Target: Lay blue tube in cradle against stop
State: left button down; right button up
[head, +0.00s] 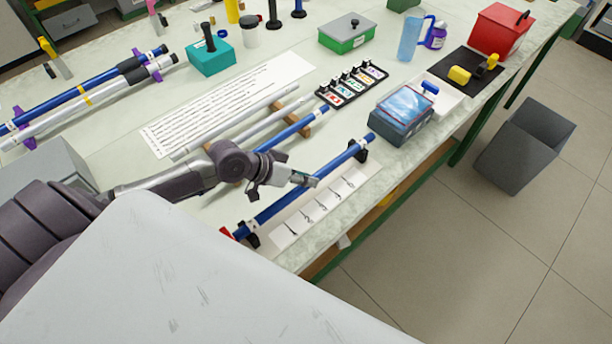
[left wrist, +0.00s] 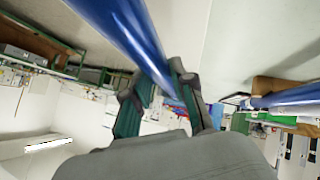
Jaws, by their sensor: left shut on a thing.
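A blue tube (head: 320,168) runs slantwise along the table's front edge, over a far black cradle support (head: 361,153) and a near one (head: 249,237). It looks to be in or just above the supports; I cannot tell if it rests fully. Its near end is close to a red stop (head: 227,233); I cannot tell if they touch. My left gripper (head: 303,179) is at the tube's middle, shut on it. In the left wrist view the tube (left wrist: 124,32) passes between the two fingers (left wrist: 162,92). My right gripper is not in view.
A wooden rack (head: 306,130) behind holds two pale tubes and another blue tube (head: 290,133). A marked white sheet (head: 318,204) lies in front of the cradle. A blue-grey box (head: 401,122) stands near the cradle's far end. A grey bin (head: 525,145) stands on the floor.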

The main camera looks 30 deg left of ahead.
pick_arm(q)
jog(key=shift+s, duration=0.1)
jog(key=c, duration=0.9)
grip_release()
jog(key=shift+a, duration=0.1)
jog(key=shift+v, duration=5.95)
jog(key=shift+s, duration=0.1)
